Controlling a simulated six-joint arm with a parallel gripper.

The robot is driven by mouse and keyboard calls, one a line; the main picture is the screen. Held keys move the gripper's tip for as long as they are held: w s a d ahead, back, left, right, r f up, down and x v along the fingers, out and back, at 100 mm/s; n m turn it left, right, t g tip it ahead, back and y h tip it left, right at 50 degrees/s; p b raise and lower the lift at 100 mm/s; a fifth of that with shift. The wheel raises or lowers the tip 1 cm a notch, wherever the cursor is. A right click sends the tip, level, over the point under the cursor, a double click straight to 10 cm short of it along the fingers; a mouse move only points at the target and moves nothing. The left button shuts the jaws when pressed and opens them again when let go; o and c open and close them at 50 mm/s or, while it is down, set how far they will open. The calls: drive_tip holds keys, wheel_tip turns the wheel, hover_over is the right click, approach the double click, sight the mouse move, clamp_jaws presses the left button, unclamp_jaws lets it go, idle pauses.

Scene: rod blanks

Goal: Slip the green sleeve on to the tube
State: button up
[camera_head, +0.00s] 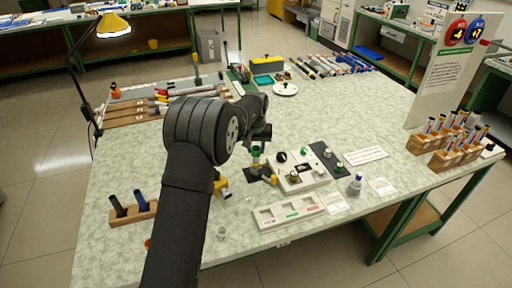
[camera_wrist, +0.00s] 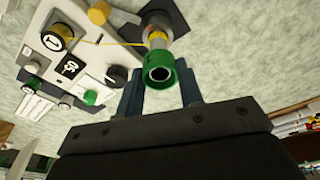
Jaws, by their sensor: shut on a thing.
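The green sleeve (camera_wrist: 160,87) is between the two fingers of my gripper (camera_wrist: 160,82), which is shut on it. In the head view the sleeve (camera_head: 255,151) shows as a small green band below my gripper (camera_head: 258,143). The tube (camera_wrist: 157,40), pale with a yellow band, stands on a dark base plate (camera_wrist: 178,13) and lines up closely with the sleeve. In the head view the tube (camera_head: 256,163) is upright right under the sleeve. A pale ring shows inside the sleeve's dark bore; I cannot tell whether the tube's end is inside it.
A light control box with knobs (camera_head: 298,171) stands just right of the tube, and a thin yellow cord runs between them. A yellow object (camera_head: 221,185) lies to the left. A white compartment tray (camera_head: 289,211) is in front.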

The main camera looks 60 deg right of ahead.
drive_tip(key=o, duration=1.3)
drive_tip(key=shift+o, duration=0.2)
drive_tip(key=shift+r, duration=4.05)
drive_tip(key=shift+f, duration=0.1)
drive_tip(key=shift+f, duration=3.25)
drive_tip(key=shift+r, duration=0.15)
